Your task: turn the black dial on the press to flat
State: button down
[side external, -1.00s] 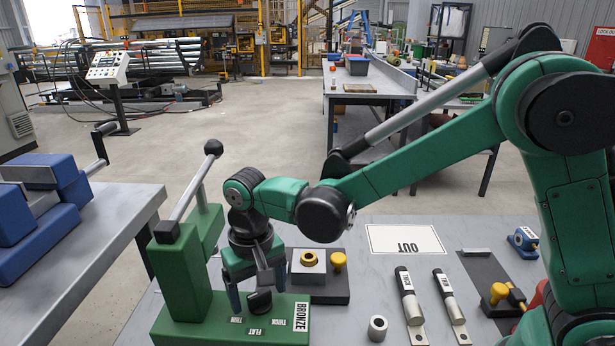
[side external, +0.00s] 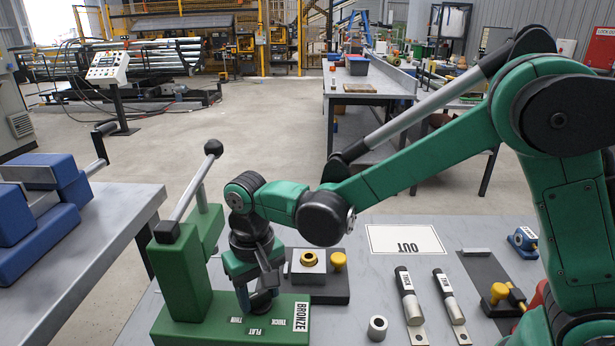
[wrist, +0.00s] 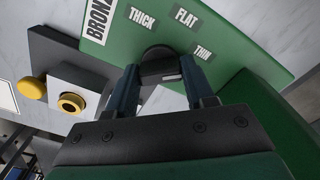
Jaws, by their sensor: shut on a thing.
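The green press (side external: 178,272) stands on the bench, with a BRONZE label and a lever. Its black dial (side external: 261,301) sits on the base plate near the labels THIN, FLAT (side external: 255,332) and THICK. My gripper (side external: 258,297) points down over the base and is shut on the dial. In the wrist view the two fingers (wrist: 163,72) hold the dial (wrist: 158,54) from both sides. The THICK label (wrist: 142,17), FLAT label (wrist: 186,17) and THIN label (wrist: 203,52) lie around it. I cannot tell which label the dial points to.
A steel ring (side external: 377,328) and two labelled bars (side external: 409,300) lie further right. The OUT plate (side external: 405,239) lies behind them.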

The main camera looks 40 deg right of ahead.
aim_at(260, 292)
jog(key=n, duration=0.4)
jog(key=shift+n, duration=0.4)
jog(key=n, duration=0.5)
dwell(0.4)
jog(key=shift+c, duration=1.6)
grip_release()
jog(key=shift+r, duration=2.85)
jog(key=shift+d, duration=0.1)
